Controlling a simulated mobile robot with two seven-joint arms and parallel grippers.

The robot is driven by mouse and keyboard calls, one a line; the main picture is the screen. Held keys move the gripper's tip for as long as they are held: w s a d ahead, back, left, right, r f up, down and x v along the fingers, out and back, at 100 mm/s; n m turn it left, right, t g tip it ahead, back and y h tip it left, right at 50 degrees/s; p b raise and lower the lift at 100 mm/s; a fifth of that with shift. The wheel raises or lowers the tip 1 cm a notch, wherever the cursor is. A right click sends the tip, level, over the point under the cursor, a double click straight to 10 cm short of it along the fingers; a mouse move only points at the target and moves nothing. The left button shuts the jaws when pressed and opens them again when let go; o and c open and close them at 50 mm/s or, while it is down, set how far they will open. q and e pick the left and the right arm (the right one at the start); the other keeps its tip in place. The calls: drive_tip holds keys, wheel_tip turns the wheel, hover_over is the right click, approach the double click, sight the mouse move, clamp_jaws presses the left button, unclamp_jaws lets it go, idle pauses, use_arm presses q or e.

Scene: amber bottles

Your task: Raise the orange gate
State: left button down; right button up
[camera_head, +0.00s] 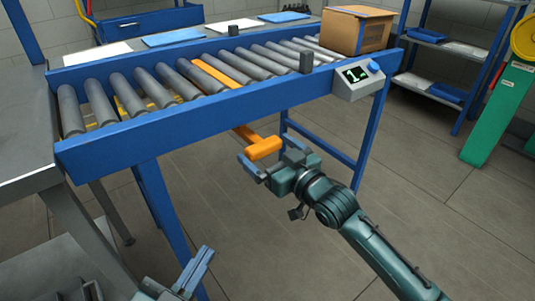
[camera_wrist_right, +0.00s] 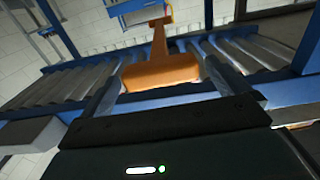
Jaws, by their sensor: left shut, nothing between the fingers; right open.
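The orange gate (camera_head: 215,73) shows as a flat orange bar lying between the rollers of the conveyor. An orange arm runs from it below the blue side rail to a thick orange handle (camera_head: 263,148). My right gripper (camera_head: 272,156) is open at the handle, with one finger at each end side of it. In the right wrist view the handle (camera_wrist_right: 160,73) lies crosswise ahead of the palm; I cannot tell whether the fingers touch it. My left gripper (camera_head: 201,265) is shut and empty, low at the bottom of the head view, away from the gate.
The blue-framed roller conveyor (camera_head: 190,121) carries a cardboard box (camera_head: 357,30) at its far right end. A control box with a lit display (camera_head: 358,80) hangs on its near rail. A grey table (camera_head: 25,140) stands at left.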

drive_tip(key=shift+w+a, duration=0.2)
drive_tip(key=shift+w, duration=0.1)
drive_tip(key=shift+c, duration=0.2)
drive_tip(key=c, duration=1.3)
drive_tip(key=shift+o, duration=0.2)
drive_tip(key=shift+r+p, duration=0.35)
drive_tip(key=shift+r, duration=0.05)
wheel_tip(320, 180, up, 3)
drive_tip(key=p, duration=0.3)
drive_tip(key=shift+r+p, duration=0.2)
drive_tip(key=shift+p, duration=0.15)
drive_tip(key=shift+r, duration=0.3)
use_arm(q)
drive_tip(key=a+n+g+y, duration=0.1)
drive_tip(key=n+g+y, duration=0.1)
drive_tip(key=shift+w+a+f+y, duration=0.1)
drive_tip(key=shift+a+f+y, duration=0.05)
drive_tip(key=shift+a+y, duration=0.25)
use_arm(e)
drive_tip(key=shift+r, duration=0.1)
